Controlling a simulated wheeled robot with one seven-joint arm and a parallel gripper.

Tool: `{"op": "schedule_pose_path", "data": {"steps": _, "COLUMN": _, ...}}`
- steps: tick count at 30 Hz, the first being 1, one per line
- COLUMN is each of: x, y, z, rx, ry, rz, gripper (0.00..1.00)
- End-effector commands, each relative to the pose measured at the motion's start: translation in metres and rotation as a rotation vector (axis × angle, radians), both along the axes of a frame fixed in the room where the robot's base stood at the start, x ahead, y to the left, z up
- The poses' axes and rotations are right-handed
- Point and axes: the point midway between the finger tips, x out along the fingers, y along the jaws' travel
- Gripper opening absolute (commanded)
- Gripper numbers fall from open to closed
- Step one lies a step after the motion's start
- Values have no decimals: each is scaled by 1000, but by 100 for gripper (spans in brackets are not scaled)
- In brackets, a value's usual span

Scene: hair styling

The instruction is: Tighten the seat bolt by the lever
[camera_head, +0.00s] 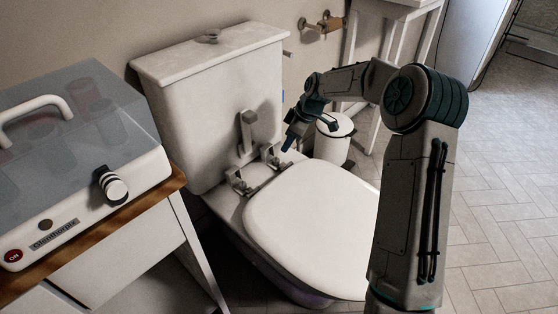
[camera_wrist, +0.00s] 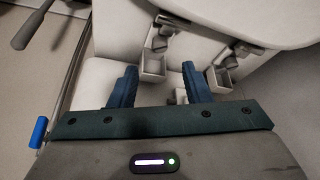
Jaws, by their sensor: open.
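The white toilet seat lid (camera_head: 310,215) is closed on the bowl. Two metal seat hinges with bolt fittings sit at its rear: the left one (camera_head: 238,182) and the right one (camera_head: 269,156). An upright grey lever-like piece (camera_head: 247,130) stands behind them in front of the cistern; I cannot tell how it joins a bolt. In the wrist view two fittings show, one (camera_wrist: 152,62) beyond the gap between my fingers and one (camera_wrist: 221,76) beyond the right finger. My gripper (camera_wrist: 160,86) is open and empty, above and to the right of the hinges in the head view (camera_head: 289,146).
The cistern (camera_head: 220,110) rises behind the hinges. A small white bin (camera_head: 333,138) stands right of the toilet. A cabinet (camera_head: 125,245) holding a lidded appliance (camera_head: 75,130) is on the left. The tiled floor (camera_head: 495,220) is clear at right.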

Motion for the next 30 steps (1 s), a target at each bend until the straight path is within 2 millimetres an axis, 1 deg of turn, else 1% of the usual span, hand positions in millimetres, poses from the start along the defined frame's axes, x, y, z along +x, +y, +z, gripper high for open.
{"op": "schedule_pose_path", "data": {"steps": 1, "x": 1, "y": 5, "z": -17, "rx": 0, "ry": 2, "rz": 2, "gripper": 44}}
{"op": "schedule_pose_path", "data": {"steps": 3, "x": 3, "y": 11, "z": -31, "rx": 0, "ry": 3, "rz": 1, "gripper": 44}}
{"op": "schedule_pose_path", "data": {"steps": 6, "x": 5, "y": 18, "z": -49, "rx": 0, "ry": 2, "rz": 1, "gripper": 44}}
{"op": "schedule_pose_path", "data": {"steps": 10, "x": 8, "y": 25, "z": -67, "rx": 0, "ry": 1, "rz": -1, "gripper": 44}}
{"op": "schedule_pose_path", "data": {"steps": 16, "x": 10, "y": 31, "z": -80, "rx": 0, "ry": 2, "rz": -1, "gripper": 44}}
{"op": "schedule_pose_path", "data": {"steps": 25, "x": 10, "y": 32, "z": -81, "rx": -1, "ry": 1, "rz": -2, "gripper": 44}}
{"op": "schedule_pose_path", "data": {"steps": 26, "x": 10, "y": 32, "z": -81, "rx": -1, "ry": 1, "rz": -2, "gripper": 41}}
{"op": "schedule_pose_path", "data": {"steps": 27, "x": 10, "y": 32, "z": -81, "rx": -1, "ry": 1, "rz": -2, "gripper": 30}}
{"op": "schedule_pose_path", "data": {"steps": 29, "x": 10, "y": 32, "z": -81, "rx": -1, "ry": 1, "rz": -2, "gripper": 13}}
{"op": "schedule_pose_path", "data": {"steps": 30, "x": 10, "y": 32, "z": -81, "rx": -1, "ry": 1, "rz": -2, "gripper": 2}}
